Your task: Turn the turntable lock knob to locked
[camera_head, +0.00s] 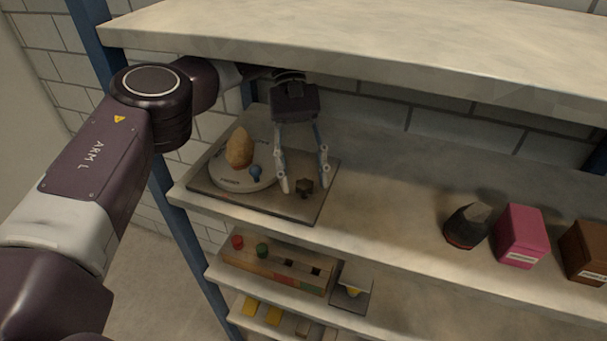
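A dark board (290,209) lies on the middle shelf at the left. A small dark brown knob (304,187) stands on the board to the right of the turntable. My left gripper (304,172) points down over the board with its two fingers apart and nothing visible held. Its fingertips are close to the dark knob; I cannot tell whether they touch it. The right gripper does not show.
The upper shelf (350,45) hangs close above my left gripper. A dark grey lump (467,225), a pink box (520,236) and a brown box (586,252) stand to the right. A wooden block with pegs (275,265) is on the shelf below. The middle shelf's centre is clear.

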